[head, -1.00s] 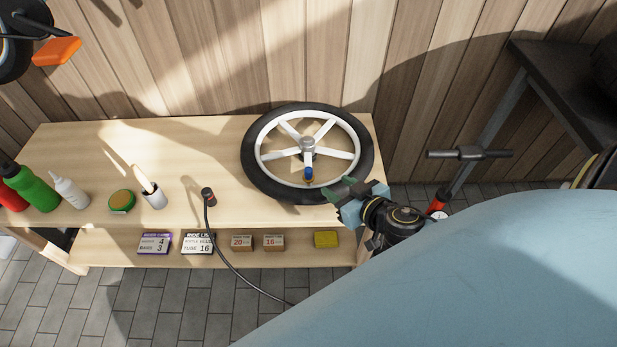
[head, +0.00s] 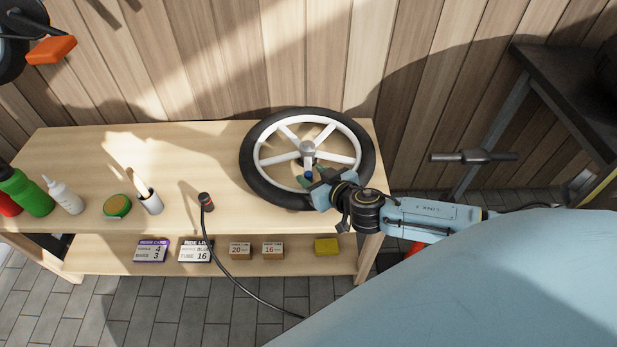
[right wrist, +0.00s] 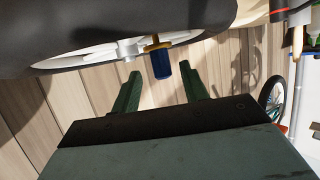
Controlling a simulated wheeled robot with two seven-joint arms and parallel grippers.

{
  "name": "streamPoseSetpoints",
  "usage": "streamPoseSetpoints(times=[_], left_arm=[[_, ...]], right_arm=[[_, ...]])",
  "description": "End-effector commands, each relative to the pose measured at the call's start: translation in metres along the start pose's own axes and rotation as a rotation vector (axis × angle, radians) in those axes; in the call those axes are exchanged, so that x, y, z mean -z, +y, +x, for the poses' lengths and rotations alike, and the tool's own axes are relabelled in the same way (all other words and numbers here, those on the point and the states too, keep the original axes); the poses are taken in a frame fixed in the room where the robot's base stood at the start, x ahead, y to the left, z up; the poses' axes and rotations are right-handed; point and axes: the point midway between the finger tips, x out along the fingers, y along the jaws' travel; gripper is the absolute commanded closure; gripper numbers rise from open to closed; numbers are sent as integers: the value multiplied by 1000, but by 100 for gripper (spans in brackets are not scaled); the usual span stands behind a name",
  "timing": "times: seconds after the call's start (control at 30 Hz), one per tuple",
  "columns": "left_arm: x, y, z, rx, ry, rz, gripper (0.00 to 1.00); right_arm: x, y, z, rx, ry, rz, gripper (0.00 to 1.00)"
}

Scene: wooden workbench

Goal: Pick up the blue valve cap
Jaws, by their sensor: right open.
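The blue valve cap (right wrist: 161,65) sits on a brass-coloured valve stem at the rim of the wheel (head: 247,181), which lies flat on the workbench. In the head view the cap (head: 309,175) is partly hidden by my right gripper (head: 311,174). In the right wrist view my right gripper (right wrist: 161,76) is open, with one green finger on each side of the cap. The cap appears between the fingertips with a gap on both sides. My left gripper is in no view.
A black hose with a red-banded end (head: 206,201) lies over the bench front. A white cup (head: 151,203), a green-rimmed round tin (head: 117,206) and bottles (head: 66,196) stand to the left. Small boxes (head: 241,250) and a yellow block (head: 326,247) lie on the lower shelf.

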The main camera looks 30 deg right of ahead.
Motion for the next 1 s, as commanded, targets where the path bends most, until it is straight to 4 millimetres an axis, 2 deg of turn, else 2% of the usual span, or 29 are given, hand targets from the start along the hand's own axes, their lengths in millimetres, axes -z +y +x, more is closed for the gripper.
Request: streamPoseSetpoints(times=[0.1, 0.3, 0.6, 0.93, 1.0], left_arm=[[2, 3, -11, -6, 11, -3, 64], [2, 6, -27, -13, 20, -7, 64], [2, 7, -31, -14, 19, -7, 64], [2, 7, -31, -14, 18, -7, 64], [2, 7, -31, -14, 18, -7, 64]], right_arm=[[2, -3, 16, -1, 4, -2, 56], [1, -4, 35, -1, 0, 0, 56], [1, -4, 37, 0, -1, 0, 56], [1, -4, 37, 0, 0, 0, 99], [1, -4, 37, 0, 0, 0, 100]])
